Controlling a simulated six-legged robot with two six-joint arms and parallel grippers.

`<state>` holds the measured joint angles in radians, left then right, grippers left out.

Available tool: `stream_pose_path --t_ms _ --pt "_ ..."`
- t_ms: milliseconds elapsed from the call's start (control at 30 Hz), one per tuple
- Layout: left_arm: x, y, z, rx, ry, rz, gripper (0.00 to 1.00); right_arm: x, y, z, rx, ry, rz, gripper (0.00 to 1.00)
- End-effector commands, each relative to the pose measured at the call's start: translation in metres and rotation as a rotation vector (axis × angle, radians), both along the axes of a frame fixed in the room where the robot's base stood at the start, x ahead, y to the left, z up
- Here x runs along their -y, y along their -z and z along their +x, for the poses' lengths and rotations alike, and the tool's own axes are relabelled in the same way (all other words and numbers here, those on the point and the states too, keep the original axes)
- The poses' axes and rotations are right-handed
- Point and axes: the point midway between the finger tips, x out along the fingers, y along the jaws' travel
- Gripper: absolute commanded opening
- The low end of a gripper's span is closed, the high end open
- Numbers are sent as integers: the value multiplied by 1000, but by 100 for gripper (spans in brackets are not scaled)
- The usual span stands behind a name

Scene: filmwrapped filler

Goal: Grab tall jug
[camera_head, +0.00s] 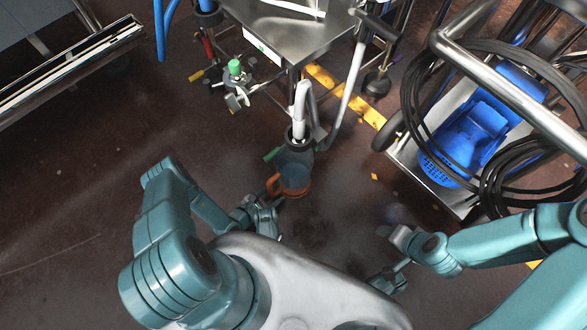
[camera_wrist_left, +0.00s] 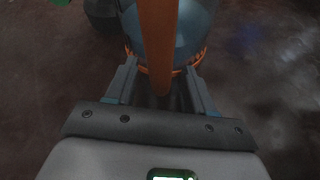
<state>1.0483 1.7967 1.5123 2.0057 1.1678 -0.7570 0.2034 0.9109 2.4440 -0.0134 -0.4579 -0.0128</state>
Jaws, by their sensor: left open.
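The tall jug (camera_head: 295,178) has a see-through blue-grey body and an orange handle and base. It stands near the middle of the head view, just in front of my body. My left gripper (camera_head: 278,207) is open beside its handle. In the left wrist view the orange handle (camera_wrist_left: 159,40) runs upright between the two open fingers, with the blue body (camera_wrist_left: 198,25) behind it. I cannot tell whether a finger touches the handle. My right gripper (camera_head: 378,257) is open and empty, to the right of the jug and apart from it.
A dark machine part with a grey hose (camera_head: 299,105) stands right behind the jug. A metal table (camera_head: 285,45) is farther back. A cart (camera_head: 470,205) with a blue machine and black cables stands at right. The brown floor (camera_head: 90,190) at left is clear.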

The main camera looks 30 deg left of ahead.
Motion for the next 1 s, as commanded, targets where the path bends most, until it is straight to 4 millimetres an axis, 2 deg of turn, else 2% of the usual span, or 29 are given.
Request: stream_pose_path --t_ms 100,267,1000 --pt "1 0 -1 0 0 -1 53 0 0 0 0 0 0 52" --pt "1 0 -2 0 0 -1 1 0 0 0 0 0 0 52" --pt "-6 -3 3 -1 -1 5 0 0 -2 -1 -5 -1 1 52"
